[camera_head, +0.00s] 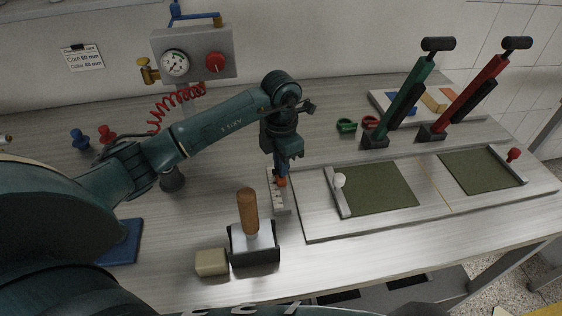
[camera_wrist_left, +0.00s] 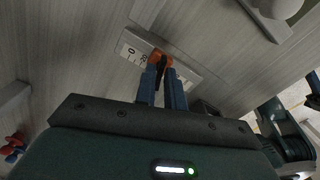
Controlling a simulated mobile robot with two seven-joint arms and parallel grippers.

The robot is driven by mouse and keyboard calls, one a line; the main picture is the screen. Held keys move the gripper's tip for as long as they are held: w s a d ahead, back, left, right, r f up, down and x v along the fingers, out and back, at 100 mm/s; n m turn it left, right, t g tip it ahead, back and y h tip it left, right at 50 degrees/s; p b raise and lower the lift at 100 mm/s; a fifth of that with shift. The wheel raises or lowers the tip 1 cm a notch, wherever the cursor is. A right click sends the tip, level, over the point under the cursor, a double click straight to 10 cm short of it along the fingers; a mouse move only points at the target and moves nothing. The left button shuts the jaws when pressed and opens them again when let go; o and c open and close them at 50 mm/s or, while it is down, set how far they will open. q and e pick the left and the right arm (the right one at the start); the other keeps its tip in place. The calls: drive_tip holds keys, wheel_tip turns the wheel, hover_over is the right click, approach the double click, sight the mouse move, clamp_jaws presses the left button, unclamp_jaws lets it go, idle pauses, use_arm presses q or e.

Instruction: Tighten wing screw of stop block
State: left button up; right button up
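A narrow white scale strip (camera_head: 278,199) with dark marks lies on the bench, left of the long metal plate; it also shows in the left wrist view (camera_wrist_left: 188,72). A small orange wing screw (camera_head: 282,182) sits at the strip, with a dark part beside it; the orange screw (camera_wrist_left: 154,58) shows at the fingertips in the wrist view. My left gripper (camera_head: 281,173) points down at it, its blue fingers (camera_wrist_left: 160,72) close together around the screw. The fingers and the arm hide most of the stop block. My right gripper is not in view.
A wooden-handled stamp (camera_head: 247,212) and a beige block (camera_head: 211,262) stand in front of the strip. The metal plate (camera_head: 318,228) carries two green pads. Green and red lever tools (camera_head: 404,100) stand behind it.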

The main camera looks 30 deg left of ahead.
use_arm(q)
clamp_jaws()
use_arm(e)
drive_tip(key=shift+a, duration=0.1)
use_arm(q)
drive_tip(key=shift+w+f+m+b, duration=0.15)
drive_tip(key=shift+m+b, duration=0.25)
drive_tip(key=shift+b, duration=0.2)
drive_tip(key=shift+m+b, duration=0.35)
drive_tip(key=shift+m, duration=0.35)
drive_tip(key=shift+r, duration=0.2)
drive_tip(key=shift+o, duration=2)
unclamp_jaws()
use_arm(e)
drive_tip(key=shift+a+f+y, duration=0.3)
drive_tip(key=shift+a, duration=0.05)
